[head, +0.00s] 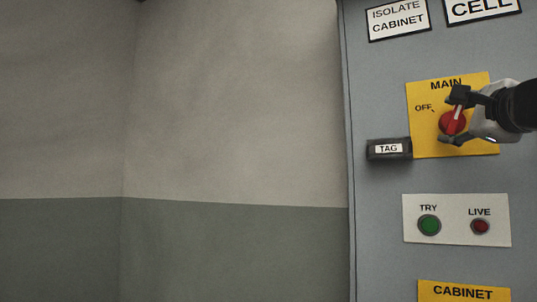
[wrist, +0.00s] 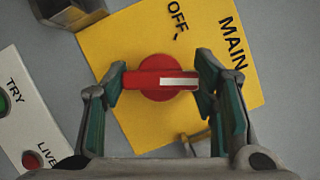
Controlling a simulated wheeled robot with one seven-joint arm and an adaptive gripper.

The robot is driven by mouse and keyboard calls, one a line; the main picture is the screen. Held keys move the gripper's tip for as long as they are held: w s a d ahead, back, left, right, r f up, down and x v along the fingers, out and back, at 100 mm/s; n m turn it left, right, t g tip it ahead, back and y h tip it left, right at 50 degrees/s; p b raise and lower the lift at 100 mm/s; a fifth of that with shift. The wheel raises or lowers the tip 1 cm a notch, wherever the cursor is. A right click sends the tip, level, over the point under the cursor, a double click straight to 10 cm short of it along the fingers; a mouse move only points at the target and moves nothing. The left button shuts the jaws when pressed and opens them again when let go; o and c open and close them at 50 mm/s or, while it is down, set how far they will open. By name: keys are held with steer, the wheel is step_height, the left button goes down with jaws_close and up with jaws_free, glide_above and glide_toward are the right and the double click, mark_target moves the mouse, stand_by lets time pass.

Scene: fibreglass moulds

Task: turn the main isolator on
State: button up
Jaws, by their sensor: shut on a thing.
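The main isolator is a red rotary handle (head: 447,127) with a white pointer line, on a yellow plate (head: 424,142) marked MAIN. It also shows in the wrist view (wrist: 158,64). My gripper (head: 457,118) has its two fingers on opposite ends of the handle's bar, and it also shows in the wrist view (wrist: 160,84). The pointer stands near upright on the plate, tilted slightly right, away from the OFF mark (head: 423,107) at upper left. The plate's right side is partly hidden behind my gripper; no ON mark shows.
A dark holder labelled TAG (head: 389,149) juts out left of the yellow plate. Below is a white panel (head: 455,208) with a green TRY button (head: 429,225) and a dark red LIVE lamp (head: 480,226). Bare wall fills the left.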

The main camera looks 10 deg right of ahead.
steer(key=m+b, duration=0.1)
steer(key=m+h+b, duration=0.1)
steer(key=b, duration=0.1)
steer(key=m+b, duration=0.1)
steer(key=m, duration=0.1)
steer(key=shift+f+t+h+b, duration=0.3)
steer(key=shift+b, duration=0.05)
steer(key=shift+r+m+b, duration=0.1)
steer(key=shift+m+b, duration=0.4)
steer(key=shift+b, duration=0.1)
steer(key=shift+r+h, duration=0.1)
steer(key=shift+h, duration=0.2)
steer(key=o, duration=1.2)
steer(key=shift+c, duration=0.2)
steer(key=v, duration=1.2)
steer(key=shift+w, duration=0.1)
